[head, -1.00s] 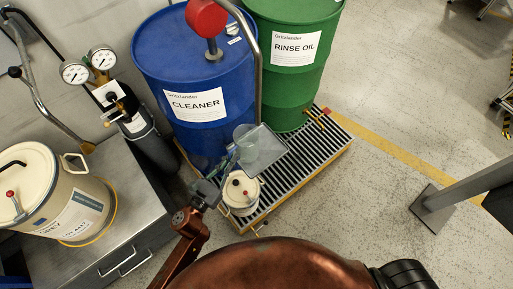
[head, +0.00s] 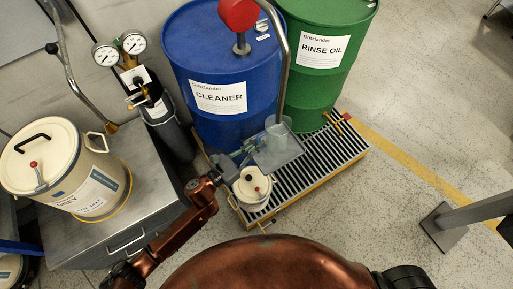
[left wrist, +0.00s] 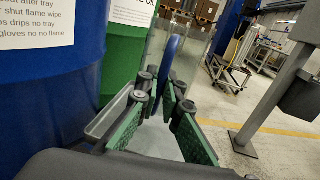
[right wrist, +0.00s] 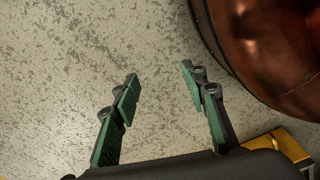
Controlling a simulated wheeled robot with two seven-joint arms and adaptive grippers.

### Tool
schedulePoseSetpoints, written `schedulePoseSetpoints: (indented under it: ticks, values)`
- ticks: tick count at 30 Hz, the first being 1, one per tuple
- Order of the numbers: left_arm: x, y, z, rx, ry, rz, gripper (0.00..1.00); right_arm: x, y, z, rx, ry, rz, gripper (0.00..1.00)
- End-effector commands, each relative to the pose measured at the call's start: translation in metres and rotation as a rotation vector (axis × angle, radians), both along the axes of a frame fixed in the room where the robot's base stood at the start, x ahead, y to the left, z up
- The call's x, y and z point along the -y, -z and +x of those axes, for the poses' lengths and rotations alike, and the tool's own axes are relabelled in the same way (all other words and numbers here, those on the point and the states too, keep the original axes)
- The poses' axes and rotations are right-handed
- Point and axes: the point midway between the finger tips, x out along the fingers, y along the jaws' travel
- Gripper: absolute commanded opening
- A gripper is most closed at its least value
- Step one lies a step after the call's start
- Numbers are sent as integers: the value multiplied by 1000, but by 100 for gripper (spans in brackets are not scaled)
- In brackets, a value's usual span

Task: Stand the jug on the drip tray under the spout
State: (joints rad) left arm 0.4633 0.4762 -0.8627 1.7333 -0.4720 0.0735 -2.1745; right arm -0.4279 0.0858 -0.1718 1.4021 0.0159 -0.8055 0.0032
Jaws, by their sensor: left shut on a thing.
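The clear jug (head: 276,134) is at the front of the blue drum, over the back part of the grey drip tray (head: 292,156). The lower end of the pump's spout pipe (head: 284,72) comes down close to the jug's top. I cannot tell whether the jug touches the tray. My left gripper (head: 247,151) reaches in from the left, shut on the jug's handle. In the left wrist view, the blue handle (left wrist: 172,62) stands between the green-padded fingers (left wrist: 162,98). In the right wrist view, my right gripper (right wrist: 160,72) is open and empty above the floor.
The blue cleaner drum (head: 215,125) and green rinse oil drum (head: 318,75) stand on a grated pallet (head: 330,153). A small cream can (head: 252,187) stands below the tray. A cream drum (head: 60,165) sits on a steel cabinet at left.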

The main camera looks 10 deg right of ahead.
Motion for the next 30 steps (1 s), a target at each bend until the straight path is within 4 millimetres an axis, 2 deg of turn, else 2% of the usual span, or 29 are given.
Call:
schedulePoseSetpoints:
  ticks: [5,13,28,29,30]
  values:
    - [0,10,0,-1,0,-3,0,0,-7,8,2,4,0,40]
    - [0,38,0,-1,-1,-3,0,-8,-32,27,2,6,9,40]
    - [0,43,0,2,-1,-1,0,-10,-41,33,4,5,12,40]
    - [0,42,0,2,-1,-1,8,-11,-42,34,5,5,12,40]
    - [0,42,0,2,-1,-1,11,-11,-42,33,4,5,12,40]
